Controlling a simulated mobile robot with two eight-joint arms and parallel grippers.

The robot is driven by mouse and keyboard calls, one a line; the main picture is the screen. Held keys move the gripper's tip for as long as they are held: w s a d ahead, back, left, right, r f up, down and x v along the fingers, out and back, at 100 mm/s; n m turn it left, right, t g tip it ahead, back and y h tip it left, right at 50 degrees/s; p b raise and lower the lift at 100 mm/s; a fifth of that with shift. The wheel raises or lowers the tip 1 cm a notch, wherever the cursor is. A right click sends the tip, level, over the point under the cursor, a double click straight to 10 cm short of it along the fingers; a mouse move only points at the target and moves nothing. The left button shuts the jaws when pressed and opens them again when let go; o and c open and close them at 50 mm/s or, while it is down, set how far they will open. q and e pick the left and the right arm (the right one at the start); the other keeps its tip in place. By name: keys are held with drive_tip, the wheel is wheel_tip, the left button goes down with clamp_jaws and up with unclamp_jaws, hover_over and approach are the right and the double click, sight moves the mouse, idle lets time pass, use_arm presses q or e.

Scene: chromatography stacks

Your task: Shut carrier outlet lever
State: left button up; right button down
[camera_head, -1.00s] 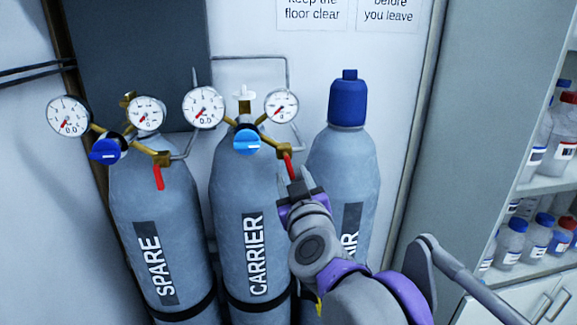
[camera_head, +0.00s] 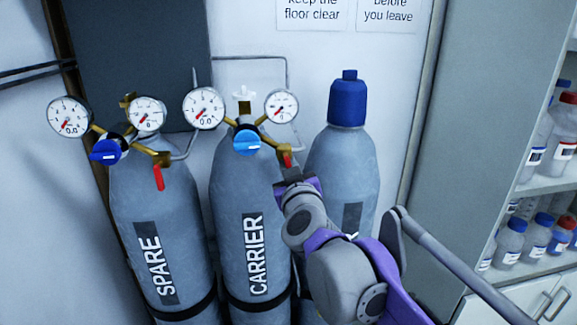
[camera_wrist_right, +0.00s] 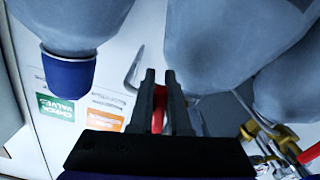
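The carrier cylinder (camera_head: 238,190) stands in the middle, with a regulator, a blue knob (camera_head: 247,140) and two round gauges on top. Its red outlet lever (camera_head: 287,160) hangs at the right end of the brass outlet, its lower part hidden by my right gripper (camera_head: 292,175). In the right wrist view the red lever (camera_wrist_right: 158,110) lies between the two dark fingers (camera_wrist_right: 160,78). The fingers are close together and appear shut on it. My left gripper is not in view.
The spare cylinder (camera_head: 158,215) stands at left with its own red lever (camera_head: 158,177) hanging down. A third cylinder (camera_head: 345,165) with a blue cap (camera_head: 347,100) stands close at right, behind my right arm. Shelves with bottles (camera_head: 538,235) are at far right.

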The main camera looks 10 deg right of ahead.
drive_tip(key=m, duration=0.1)
drive_tip(key=m+p, duration=0.1)
drive_tip(key=m, duration=0.1)
drive_tip(key=shift+a, duration=0.4)
drive_tip(key=c, duration=0.9)
unclamp_jaws()
drive_tip(key=shift+s, duration=0.15)
